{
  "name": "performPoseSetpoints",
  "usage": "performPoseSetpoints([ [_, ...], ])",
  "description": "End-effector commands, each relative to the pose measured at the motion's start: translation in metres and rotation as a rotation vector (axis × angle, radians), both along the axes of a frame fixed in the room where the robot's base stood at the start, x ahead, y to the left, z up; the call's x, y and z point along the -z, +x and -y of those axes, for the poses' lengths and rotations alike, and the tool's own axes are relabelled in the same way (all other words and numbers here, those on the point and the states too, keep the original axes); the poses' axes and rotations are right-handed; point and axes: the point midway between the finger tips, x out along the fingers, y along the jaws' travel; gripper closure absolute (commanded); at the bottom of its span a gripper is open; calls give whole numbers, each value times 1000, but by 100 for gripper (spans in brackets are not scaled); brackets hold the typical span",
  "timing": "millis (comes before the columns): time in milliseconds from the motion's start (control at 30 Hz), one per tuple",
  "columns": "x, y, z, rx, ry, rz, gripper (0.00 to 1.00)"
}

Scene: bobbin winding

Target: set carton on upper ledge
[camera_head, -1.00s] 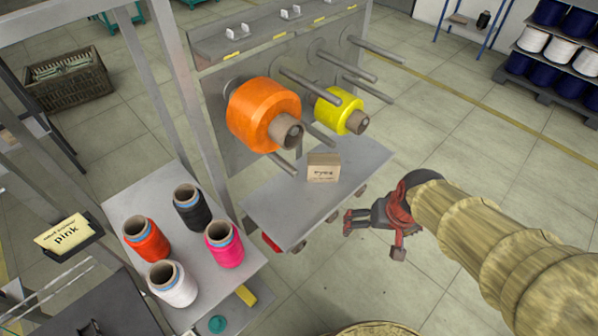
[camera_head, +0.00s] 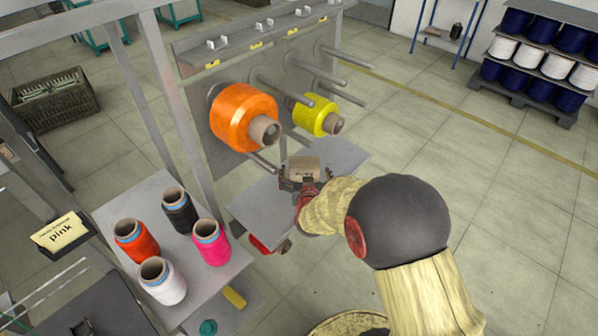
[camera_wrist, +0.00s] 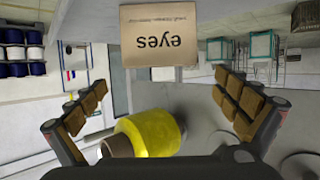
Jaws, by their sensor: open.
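The small brown carton (camera_head: 304,163) sits upright on the grey lower shelf (camera_head: 262,212) of the winding frame. In the wrist view the carton (camera_wrist: 160,44) shows a label reading "eyes", upside down, near the top centre. My gripper (camera_head: 304,181) is open at the carton's near side, with fingers to its left and right. In the wrist view my gripper's fingers (camera_wrist: 168,108) are wide apart; the carton lies beyond and between them, and I see no contact. A higher grey ledge (camera_head: 258,43) runs along the top of the frame, with small white clips on it.
Orange (camera_head: 241,118) and yellow (camera_head: 313,117) bobbins sit on pegs above the shelf, close to the carton; bare pegs (camera_head: 345,57) stick out nearby. A side table (camera_head: 130,200) at left holds several thread cones.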

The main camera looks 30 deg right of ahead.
Motion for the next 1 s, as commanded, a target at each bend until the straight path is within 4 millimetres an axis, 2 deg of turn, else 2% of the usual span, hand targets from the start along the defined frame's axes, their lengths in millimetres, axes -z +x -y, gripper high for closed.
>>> performPoseSetpoints([
  [600,28,59,27,-3,0,-5,0],
  [867,27,63,28,-4,0,-4,0],
  [1000,27,62,28,-4,0,-4,6],
])
